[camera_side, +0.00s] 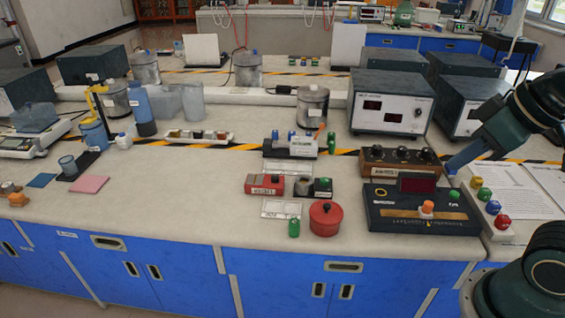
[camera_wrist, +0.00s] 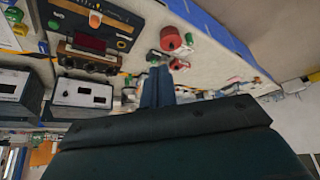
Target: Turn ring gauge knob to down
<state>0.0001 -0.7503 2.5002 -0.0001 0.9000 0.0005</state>
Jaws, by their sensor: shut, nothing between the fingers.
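Several black knobs show on a wooden-sided box (camera_side: 370,168) at the right of the bench in the side view. In front of it lies a dark panel (camera_side: 385,218) with a dark red display (camera_side: 417,183), an orange knob (camera_side: 427,207) and a green knob (camera_side: 453,198). I cannot read which knob is the ring gauge knob, or its pointer direction. My gripper (camera_side: 455,167) is shut and empty, above the bench just right of the wooden box and apart from the knobs. Its blue fingers (camera_wrist: 157,86) show in the wrist view, with the panel (camera_wrist: 75,14) at upper left.
Colored buttons (camera_side: 485,194) and paper sheets (camera_side: 500,185) lie right of the panel. A red pot (camera_side: 325,217) and a green weight (camera_side: 293,228) stand to its left. A grey meter box (camera_side: 390,103) stands behind. The bench front at left is fairly clear.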

